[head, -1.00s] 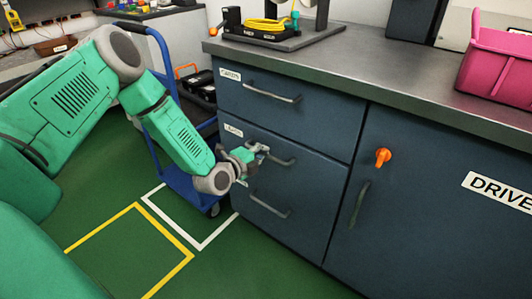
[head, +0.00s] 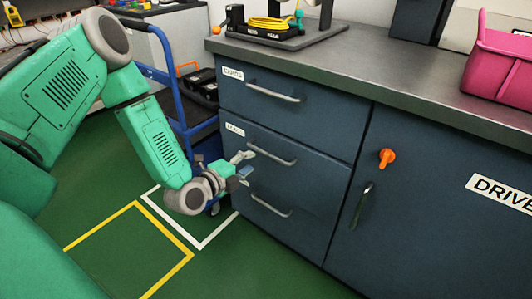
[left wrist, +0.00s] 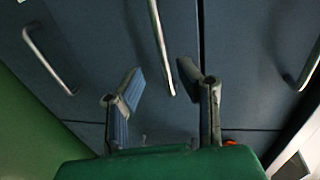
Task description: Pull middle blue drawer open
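The middle blue drawer (head: 310,168) has a label and a grey bar handle (head: 272,155). Its front looks flush with the cabinet. My left gripper (head: 246,167) is open and empty, just left of and below this handle's left end in the head view. In the left wrist view, the two fingers (left wrist: 161,82) are spread apart. A bar handle, seemingly the middle one (left wrist: 158,40), runs down the picture with its lower end between the fingertips. Contact with it does not show. My right gripper is in neither view.
A top drawer (head: 325,115) and a bottom drawer (head: 310,215) have similar handles. The cabinet door (head: 440,220) at right has an orange knob (head: 387,158). A blue cart (head: 165,75) stands close behind my left arm. Green floor lies in front.

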